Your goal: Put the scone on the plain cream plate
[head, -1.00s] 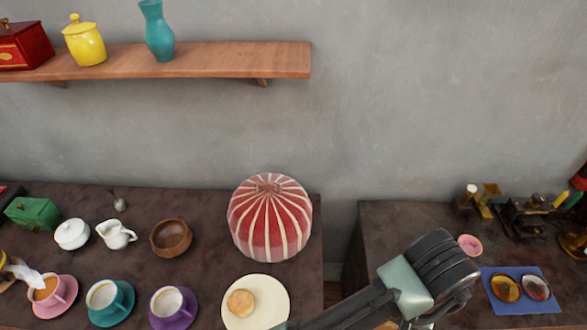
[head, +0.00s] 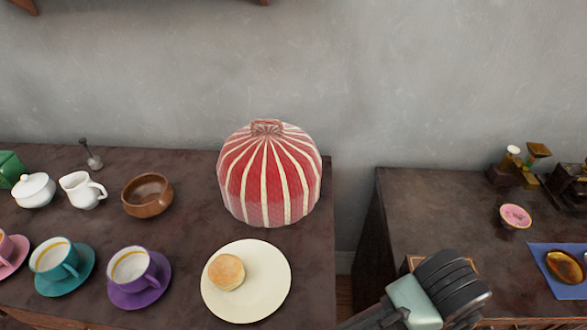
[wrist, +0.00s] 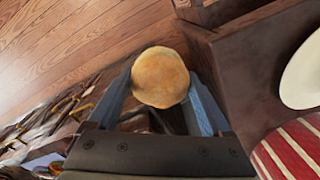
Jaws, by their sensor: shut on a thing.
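The plain cream plate (head: 262,295) lies on the dark counter in the head view. One round golden scone (head: 227,272) rests on its left part. In the wrist view my gripper (wrist: 160,90) is shut on another round scone (wrist: 160,70), held between its two fingers. The plate (wrist: 303,75) shows partly at the right edge of that view, apart from the held scone. In the head view my wrist is right of the plate, over the gap and the right counter; the fingers and held scone are hidden there.
A red-striped tea cosy (head: 268,178) stands behind the plate. A purple cup and saucer (head: 140,278), teal cup (head: 55,262) and wooden bowl (head: 147,196) are to the left. A gap separates the right counter (head: 440,215), which holds a pink dish (head: 515,217) and blue mat (head: 557,290).

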